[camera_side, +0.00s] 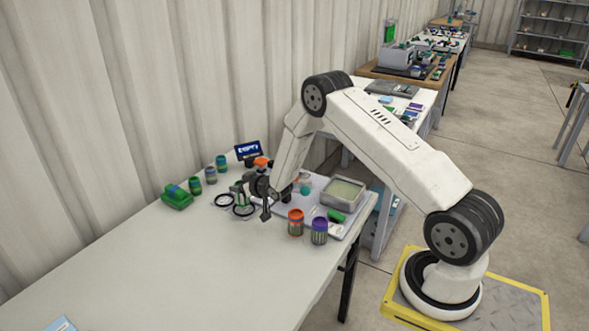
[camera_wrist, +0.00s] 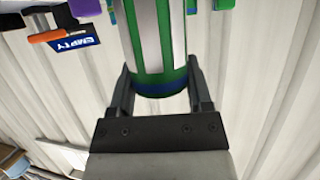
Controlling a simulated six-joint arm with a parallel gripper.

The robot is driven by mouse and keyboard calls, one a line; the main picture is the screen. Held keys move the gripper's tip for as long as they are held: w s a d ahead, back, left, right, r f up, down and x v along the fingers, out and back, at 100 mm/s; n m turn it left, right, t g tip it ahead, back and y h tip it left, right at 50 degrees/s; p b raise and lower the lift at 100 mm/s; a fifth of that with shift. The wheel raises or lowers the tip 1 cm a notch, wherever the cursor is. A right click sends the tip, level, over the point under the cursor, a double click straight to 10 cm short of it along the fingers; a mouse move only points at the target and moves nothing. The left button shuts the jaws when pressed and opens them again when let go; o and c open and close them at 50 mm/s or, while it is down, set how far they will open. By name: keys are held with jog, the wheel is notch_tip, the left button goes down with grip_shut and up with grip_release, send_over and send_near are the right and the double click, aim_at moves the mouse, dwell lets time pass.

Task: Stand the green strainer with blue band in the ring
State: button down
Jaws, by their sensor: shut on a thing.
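The green strainer with blue band (camera_wrist: 158,88) fills the top middle of the wrist view, with pale panels between green ribs. My gripper (camera_wrist: 160,80) is shut on it, one dark finger on each side near the blue band. In the side view my gripper (camera_side: 258,192) is low over the far part of the table. The held strainer (camera_side: 239,196) shows there only in part, close to two dark rings, the left one (camera_side: 224,200) and the right one (camera_side: 243,211). I cannot tell whether the strainer touches either ring.
A green object (camera_side: 177,197) and several small jars, one green (camera_side: 195,186), stand left of the rings. An orange-topped jar (camera_side: 295,222) and a purple-topped jar (camera_side: 319,231) stand to the right, near a grey tray (camera_side: 343,203). The table's near part (camera_side: 190,280) is mostly clear.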

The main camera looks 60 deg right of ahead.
jog(key=shift+f, duration=1.05)
grip_release()
jog(key=shift+f, duration=0.1)
jog(key=shift+s, duration=0.15)
jog(key=v, duration=0.7)
jog(key=shift+s, duration=0.2)
jog(key=shift+a+r, duration=0.1)
jog(key=shift+r, duration=0.15)
